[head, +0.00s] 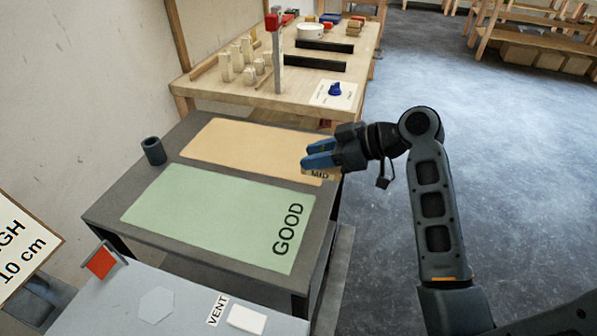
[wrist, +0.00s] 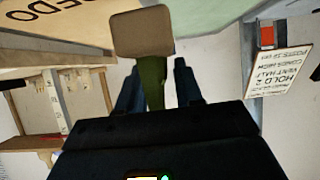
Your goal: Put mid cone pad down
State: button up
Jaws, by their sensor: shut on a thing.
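My gripper (head: 320,153), with blue fingertips, is shut on the mid cone pad. It hangs over the right end of the orange-tan REDO mat (head: 245,146). In the wrist view the pad is a brown square block (wrist: 142,34) on an olive-green stem (wrist: 152,82), and the stem lies between my fingers. In the head view a small tan face (head: 319,175) with lettering like MID shows just below my fingertips. Whether the pad touches the mat I cannot tell. The green GOOD mat (head: 210,215) lies nearer, with nothing on it.
A dark cup (head: 153,151) stands at the grey table's left edge. A workbench (head: 230,90) behind holds pale posts, black bars and a blue piece (head: 335,88) on a white card. Open floor lies to the right.

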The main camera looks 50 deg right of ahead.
jog(key=x, duration=0.4)
jog(key=shift+w+d+f, duration=0.15)
jog(key=shift+w+f, duration=0.05)
jog(key=shift+w, duration=0.05)
jog(key=shift+f, duration=2)
jog(key=shift+f, duration=0.1)
jog(key=o, duration=1.1)
jog(key=shift+r+p, duration=0.25)
jog(key=shift+p, duration=0.15)
jog(key=b+v, duration=0.1)
jog(key=v, duration=1.1)
jog(key=shift+s+f, duration=0.1)
jog(key=shift+f, duration=0.1)
